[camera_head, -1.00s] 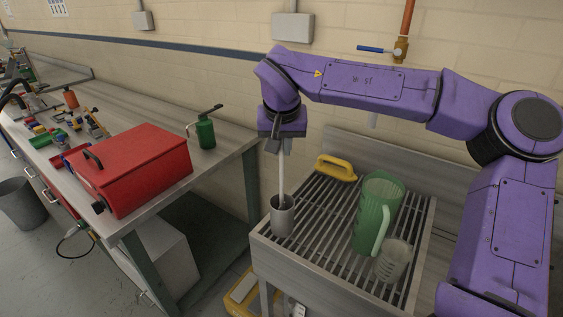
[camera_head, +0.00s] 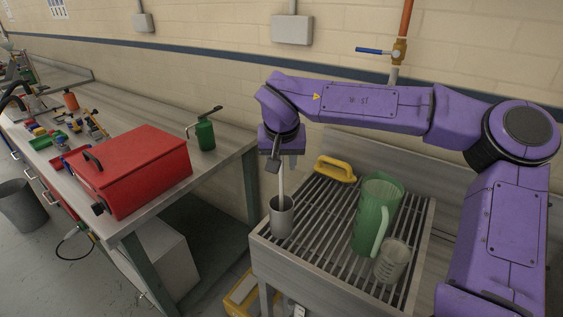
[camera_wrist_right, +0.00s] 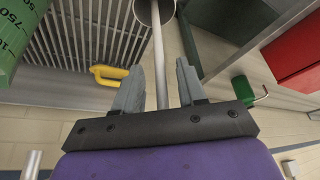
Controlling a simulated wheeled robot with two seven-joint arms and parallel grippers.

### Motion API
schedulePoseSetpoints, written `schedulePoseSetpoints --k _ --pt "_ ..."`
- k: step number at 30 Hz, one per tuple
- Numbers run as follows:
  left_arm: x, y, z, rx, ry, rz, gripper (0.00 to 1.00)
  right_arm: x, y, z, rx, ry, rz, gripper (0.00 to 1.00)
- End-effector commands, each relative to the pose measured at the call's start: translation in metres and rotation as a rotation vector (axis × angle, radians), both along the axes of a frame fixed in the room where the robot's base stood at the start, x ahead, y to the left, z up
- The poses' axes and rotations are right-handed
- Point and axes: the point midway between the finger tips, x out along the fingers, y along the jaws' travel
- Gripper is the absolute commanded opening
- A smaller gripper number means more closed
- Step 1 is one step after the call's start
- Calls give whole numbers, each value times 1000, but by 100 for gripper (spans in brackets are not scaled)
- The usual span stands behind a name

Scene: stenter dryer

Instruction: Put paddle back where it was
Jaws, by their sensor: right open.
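The paddle (camera_head: 281,182) is a thin pale rod. It stands nearly upright with its lower end inside a grey metal cup (camera_head: 281,220) at the left edge of the slatted drain rack. My right gripper (camera_head: 283,164) is open above the cup, its fingers on either side of the paddle's upper part. In the right wrist view the rod (camera_wrist_right: 159,62) runs between the two spread fingers (camera_wrist_right: 160,75) into the cup (camera_wrist_right: 168,8), with gaps on both sides. The paddle's lower end is hidden in the cup. My left gripper is not in view.
A bench with a red box (camera_head: 135,165) and a green pump bottle (camera_head: 205,133) is at the left. A wall is behind.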

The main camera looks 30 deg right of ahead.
Motion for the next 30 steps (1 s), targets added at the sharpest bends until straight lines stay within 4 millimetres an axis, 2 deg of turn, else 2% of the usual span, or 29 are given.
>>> schedulePoseSetpoints --k 9,15,19,30 --pt "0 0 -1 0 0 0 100 -23 16 70 -2 -7 1 40" --pt "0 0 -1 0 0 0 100 -35 23 103 -2 -3 0 40" --pt "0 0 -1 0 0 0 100 -37 25 109 1 -1 0 40" --pt "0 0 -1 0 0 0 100 -37 25 109 1 -1 0 40"
